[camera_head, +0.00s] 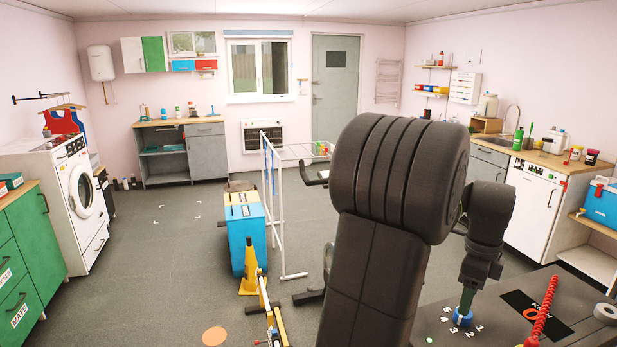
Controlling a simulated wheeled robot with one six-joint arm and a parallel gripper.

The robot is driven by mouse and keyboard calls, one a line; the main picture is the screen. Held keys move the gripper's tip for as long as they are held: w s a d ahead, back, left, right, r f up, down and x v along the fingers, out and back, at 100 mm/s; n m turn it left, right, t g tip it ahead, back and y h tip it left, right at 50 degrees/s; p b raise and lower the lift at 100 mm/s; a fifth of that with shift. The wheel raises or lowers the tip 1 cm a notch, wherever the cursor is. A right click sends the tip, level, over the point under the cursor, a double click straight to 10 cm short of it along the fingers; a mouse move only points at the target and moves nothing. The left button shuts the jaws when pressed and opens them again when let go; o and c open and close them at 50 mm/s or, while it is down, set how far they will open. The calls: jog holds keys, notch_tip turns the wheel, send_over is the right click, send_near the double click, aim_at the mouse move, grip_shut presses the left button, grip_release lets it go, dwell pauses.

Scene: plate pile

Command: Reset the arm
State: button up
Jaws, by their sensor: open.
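My arm fills the centre right, with its thick ribbed dark joint in front. Beyond it, the far part of my arm bends down to my gripper (468,288), which points downward over the dark top at the bottom right. My gripper is small here and its fingers are hard to make out. Directly below it is a small dark green upright part with a blue ring (462,318) around its foot. I cannot tell whether my gripper touches it.
A red coiled piece (541,310) and a grey tape roll (606,313) lie on the dark top. A white drying rack (280,205), a blue and yellow bin (246,240) and a yellow cone (249,268) stand left of my arm. The left-centre floor is mostly clear.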

notch_tip(320, 180, down, 4)
jog(key=shift+f, duration=0.1)
dwell(0.5)
